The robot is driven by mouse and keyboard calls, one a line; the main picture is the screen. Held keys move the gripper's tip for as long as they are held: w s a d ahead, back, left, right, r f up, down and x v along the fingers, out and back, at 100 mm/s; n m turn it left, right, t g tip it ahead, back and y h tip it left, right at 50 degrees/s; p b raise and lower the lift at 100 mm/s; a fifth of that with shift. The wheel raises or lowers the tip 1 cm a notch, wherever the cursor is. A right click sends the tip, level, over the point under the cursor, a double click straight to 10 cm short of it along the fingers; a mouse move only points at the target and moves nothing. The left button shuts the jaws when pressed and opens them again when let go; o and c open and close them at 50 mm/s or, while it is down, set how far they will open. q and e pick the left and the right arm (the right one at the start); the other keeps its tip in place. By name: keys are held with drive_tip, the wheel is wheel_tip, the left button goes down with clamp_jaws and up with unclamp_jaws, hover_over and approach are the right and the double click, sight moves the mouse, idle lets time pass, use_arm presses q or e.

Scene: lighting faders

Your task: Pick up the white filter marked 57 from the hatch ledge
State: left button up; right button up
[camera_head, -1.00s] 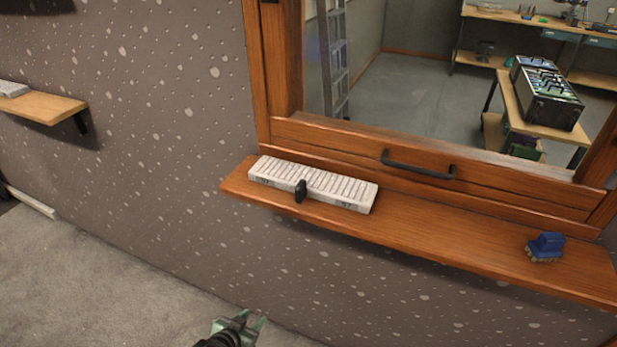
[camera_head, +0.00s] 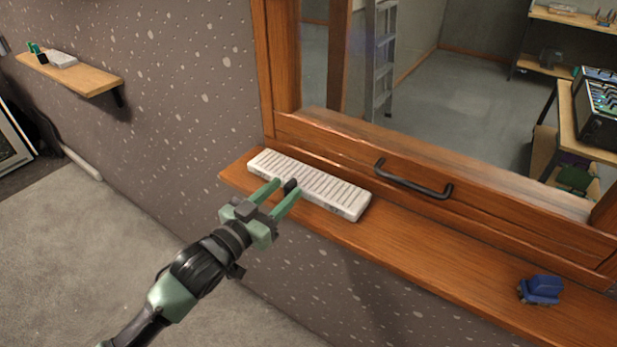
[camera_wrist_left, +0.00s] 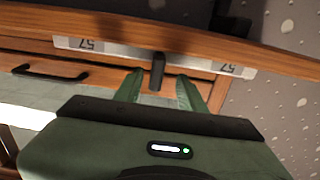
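The white filter (camera_head: 325,188) lies on the wooden hatch ledge (camera_head: 430,258), near its left end. Its top is ribbed, and a black knob (camera_head: 291,185) sticks out from its front side. In the left wrist view the filter (camera_wrist_left: 115,48) shows upside down, with the marking 57 near both ends and the knob (camera_wrist_left: 157,72) between them. My left gripper (camera_head: 287,188) is open and in front of the filter. Its fingertips lie on either side of the knob; whether they touch it I cannot tell. My right gripper is in neither view.
A blue toy-like object (camera_head: 541,290) sits at the right of the ledge. A black handle (camera_head: 412,180) is on the hatch frame behind the filter. A small shelf (camera_head: 75,75) with objects hangs on the left wall. The ledge between filter and blue object is clear.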

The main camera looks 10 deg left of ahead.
sight(296, 180)
use_arm(q)
drive_tip(key=shift+w+d+r, duration=0.15)
drive_tip(key=shift+w+r, duration=0.15)
drive_tip(key=shift+w+d+r+p, duration=0.15)
drive_tip(key=shift+w+d+p, duration=0.1)
drive_tip(key=shift+w+p, duration=0.25)
drive_tip(key=shift+w+d+r+p, duration=0.15)
drive_tip(key=shift+w+d+p, duration=0.05)
drive_tip(key=shift+w+p, duration=0.25)
drive_tip(key=x, duration=0.2)
drive_tip(key=shift+w+d+f+p, duration=0.2)
drive_tip(key=shift+d+f+p, duration=0.05)
drive_tip(key=shift+p, duration=0.15)
drive_tip(key=shift+w+d, duration=0.15)
drive_tip(key=shift+w, duration=0.15)
drive_tip(key=shift+f, duration=0.1)
clamp_jaws()
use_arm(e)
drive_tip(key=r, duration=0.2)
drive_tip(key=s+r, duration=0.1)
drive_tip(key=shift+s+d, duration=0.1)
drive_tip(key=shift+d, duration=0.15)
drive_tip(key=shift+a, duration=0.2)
